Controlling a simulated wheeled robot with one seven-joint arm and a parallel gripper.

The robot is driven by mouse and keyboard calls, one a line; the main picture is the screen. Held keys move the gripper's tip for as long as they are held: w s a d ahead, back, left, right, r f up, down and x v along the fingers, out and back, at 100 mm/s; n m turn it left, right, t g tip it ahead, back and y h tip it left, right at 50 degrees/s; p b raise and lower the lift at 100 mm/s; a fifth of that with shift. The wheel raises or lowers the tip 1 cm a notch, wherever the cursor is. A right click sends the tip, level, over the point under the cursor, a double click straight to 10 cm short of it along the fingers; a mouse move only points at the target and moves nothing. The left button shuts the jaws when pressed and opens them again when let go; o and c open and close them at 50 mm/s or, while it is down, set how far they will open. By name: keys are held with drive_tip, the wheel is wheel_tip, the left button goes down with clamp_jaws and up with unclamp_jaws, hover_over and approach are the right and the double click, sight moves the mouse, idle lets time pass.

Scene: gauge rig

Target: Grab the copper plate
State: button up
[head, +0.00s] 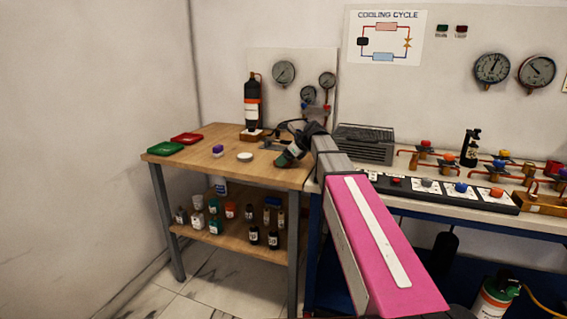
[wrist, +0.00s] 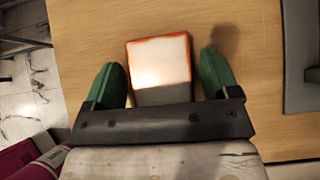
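The copper plate (wrist: 160,65) lies flat on the wooden table in the wrist view. It is roughly square, with orange edges and a bright, shiny top. My gripper (wrist: 161,58) is open, with one green finger to the left of the plate and one to the right. The gripper bar hides the plate's near edge. I cannot tell how high the fingertips are above the table. In the head view my gripper (head: 291,155) is over the right part of the table, and I cannot make out the plate there.
The wooden table (head: 195,150) holds a green tray (head: 166,148), a red tray (head: 187,138), a purple-capped item (head: 218,150), a white round dish (head: 245,156) and a black bottle (head: 252,102). A grey vented box (head: 364,145) stands to the right on the neighbouring bench.

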drive_tip(key=c, duration=0.9)
